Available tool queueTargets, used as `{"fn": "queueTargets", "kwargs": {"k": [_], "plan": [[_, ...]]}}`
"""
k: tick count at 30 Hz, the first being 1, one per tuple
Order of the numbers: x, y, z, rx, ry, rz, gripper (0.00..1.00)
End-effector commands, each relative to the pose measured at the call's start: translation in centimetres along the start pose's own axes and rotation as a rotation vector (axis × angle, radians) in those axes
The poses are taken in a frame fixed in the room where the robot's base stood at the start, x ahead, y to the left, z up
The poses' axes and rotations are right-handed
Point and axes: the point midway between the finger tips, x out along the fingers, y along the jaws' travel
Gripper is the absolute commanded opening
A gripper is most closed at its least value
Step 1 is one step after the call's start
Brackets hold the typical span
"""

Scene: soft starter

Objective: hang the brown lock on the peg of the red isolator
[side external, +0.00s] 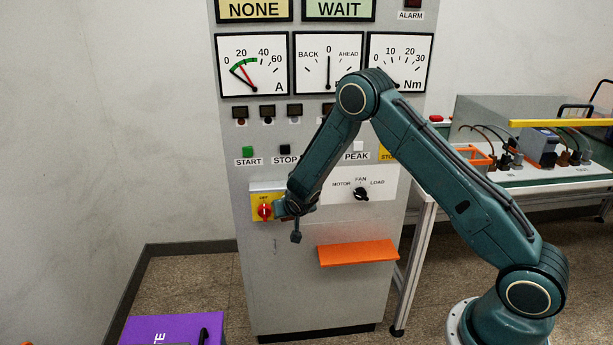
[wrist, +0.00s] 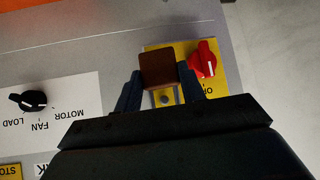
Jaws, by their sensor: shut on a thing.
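The brown lock (wrist: 158,68) is held between the two fingers of my gripper (wrist: 160,82) in the wrist view. My gripper is shut on it, over the yellow plate (wrist: 162,48) of the isolator. The red isolator knob (wrist: 205,58) is just right of the lock there. A small round grey part (wrist: 165,98) shows between the fingers; I cannot tell whether it is the peg. In the side view my gripper (side external: 281,208) is just right of the red knob (side external: 264,211), close to the panel. The lock is not clear there, nor whether it touches the peg.
An orange shelf (side external: 358,253) juts from the cabinet below and right of the isolator. A black selector (side external: 361,194) sits to the right on a white plate. A purple box (side external: 172,330) stands on the floor at the lower left. A bench with equipment is at the right.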

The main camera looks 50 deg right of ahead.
Motion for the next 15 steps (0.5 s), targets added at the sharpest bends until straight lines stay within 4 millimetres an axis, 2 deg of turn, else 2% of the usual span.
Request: {"fn": "queueTargets", "kwargs": {"k": [15], "plan": [[1.9, 0.4, -0.6, 0.000, 0.001, 0.001, 0.23]]}}
